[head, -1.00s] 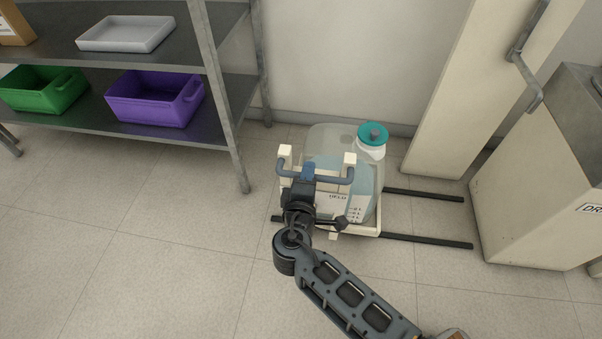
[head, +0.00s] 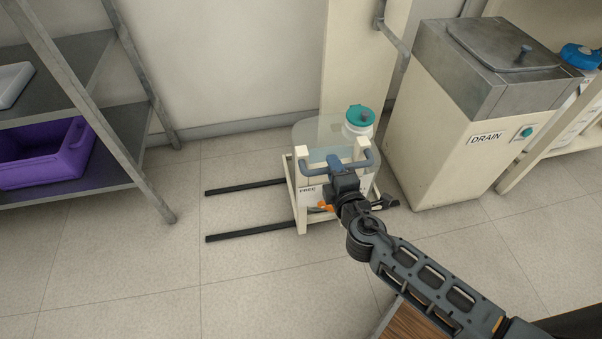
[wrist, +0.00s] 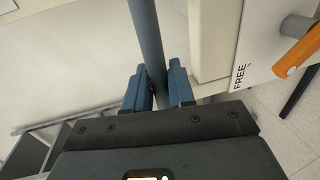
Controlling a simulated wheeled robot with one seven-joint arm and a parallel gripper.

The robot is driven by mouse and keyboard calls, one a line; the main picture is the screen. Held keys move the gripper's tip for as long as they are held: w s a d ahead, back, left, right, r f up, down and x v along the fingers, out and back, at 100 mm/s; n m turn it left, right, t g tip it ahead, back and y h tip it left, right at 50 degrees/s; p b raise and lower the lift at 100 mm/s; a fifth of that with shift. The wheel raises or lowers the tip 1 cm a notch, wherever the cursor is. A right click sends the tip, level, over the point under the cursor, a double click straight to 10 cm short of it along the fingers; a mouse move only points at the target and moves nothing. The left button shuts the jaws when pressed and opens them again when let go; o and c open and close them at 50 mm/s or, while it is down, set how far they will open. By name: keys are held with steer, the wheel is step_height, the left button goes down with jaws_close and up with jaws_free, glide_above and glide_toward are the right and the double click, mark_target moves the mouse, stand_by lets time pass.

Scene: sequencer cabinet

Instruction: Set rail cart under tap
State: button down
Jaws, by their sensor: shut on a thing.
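The rail cart (head: 302,209) is a cream frame on two dark floor rails (head: 250,234), at their right end in the head view. It carries a clear carboy (head: 312,132) with a teal cap (head: 360,116). My gripper (head: 340,163) is shut on the cart's blue-grey handle bar (head: 318,168); the wrist view shows both fingers (wrist: 152,88) around the bar (wrist: 146,35). An orange lever (wrist: 297,52) sits beside a "FREE" label (wrist: 240,75). A bent grey pipe (head: 392,38), perhaps the tap, is above and right of the cap. Exact alignment cannot be told.
The cream drain cabinet (head: 440,140), marked DRAIN, stands close at the cart's right. A cream column (head: 355,60) rises behind the cart. A metal shelf (head: 150,195) with a purple bin (head: 45,160) is at left. The rails and floor left of the cart are clear.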

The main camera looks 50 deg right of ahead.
steer(key=s+d+b, duration=0.1)
steer(key=s+d, duration=0.5)
steer(key=d, duration=0.2)
steer(key=shift+s+d, duration=0.15)
steer(key=shift+d, duration=0.1)
steer(key=shift+s+d, duration=0.1)
steer(key=c, duration=1.1)
jaws_free()
steer(key=b+v, duration=0.1)
steer(key=v, duration=0.6)
steer(key=shift+s+a, duration=0.25)
steer(key=shift+a, duration=0.05)
steer(key=shift+a, duration=0.1)
